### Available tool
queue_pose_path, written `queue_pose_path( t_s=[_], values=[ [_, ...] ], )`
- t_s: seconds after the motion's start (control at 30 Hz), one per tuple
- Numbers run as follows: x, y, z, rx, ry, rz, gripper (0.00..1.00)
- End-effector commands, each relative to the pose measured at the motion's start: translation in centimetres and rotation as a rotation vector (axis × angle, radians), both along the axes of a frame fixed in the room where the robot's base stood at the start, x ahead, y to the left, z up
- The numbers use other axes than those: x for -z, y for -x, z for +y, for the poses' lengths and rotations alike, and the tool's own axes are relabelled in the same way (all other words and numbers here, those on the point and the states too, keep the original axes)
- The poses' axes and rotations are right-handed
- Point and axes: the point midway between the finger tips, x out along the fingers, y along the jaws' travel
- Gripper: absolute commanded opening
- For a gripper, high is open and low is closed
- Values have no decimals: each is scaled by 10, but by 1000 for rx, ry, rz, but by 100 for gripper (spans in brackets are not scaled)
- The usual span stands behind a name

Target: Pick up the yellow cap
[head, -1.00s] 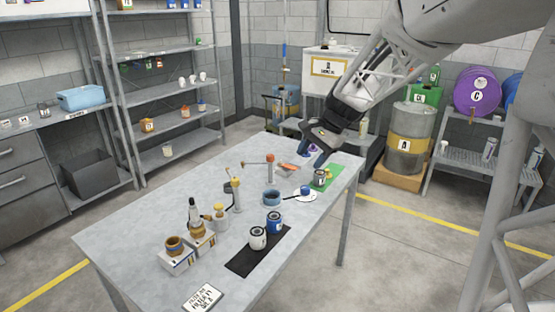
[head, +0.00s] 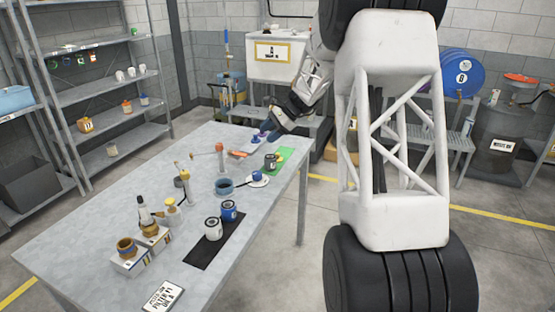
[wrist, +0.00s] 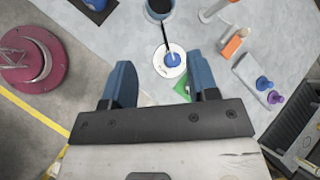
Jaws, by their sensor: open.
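In the head view, a small container with a yellow top (head: 171,203) stands on the table's left part, behind the brown-topped boxes. A thin post (head: 184,185) beside it also has a yellowish top. I cannot tell for certain which yellow part is the cap. My gripper (head: 267,134) is above the table's far right end, well away from both. In the wrist view, my gripper (wrist: 163,82) has its two blue fingers spread apart with nothing between them. No yellow cap shows in the wrist view.
A blue bowl (head: 224,187), a blue piece (head: 257,175) on a white dish, and a dark can (head: 270,162) by a green mat (head: 288,158) stand near my gripper. Two filters, one white (head: 212,228), stand on a black mat.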

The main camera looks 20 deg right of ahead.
Motion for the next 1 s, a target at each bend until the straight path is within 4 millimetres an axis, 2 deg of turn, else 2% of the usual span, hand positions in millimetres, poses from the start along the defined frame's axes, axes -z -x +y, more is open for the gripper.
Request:
queue_pose_path(
  t_s=[0.1, 0.4, 0.7, 1.0],
  values=[
    [17, -22, -18, 49, -47, 23, 54],
    [60, -71, -62, 166, -164, 78, 54],
    [108, -113, -110, 278, -285, 129, 54],
    [160, -147, -159, 382, -407, 176, 54]
  ],
)
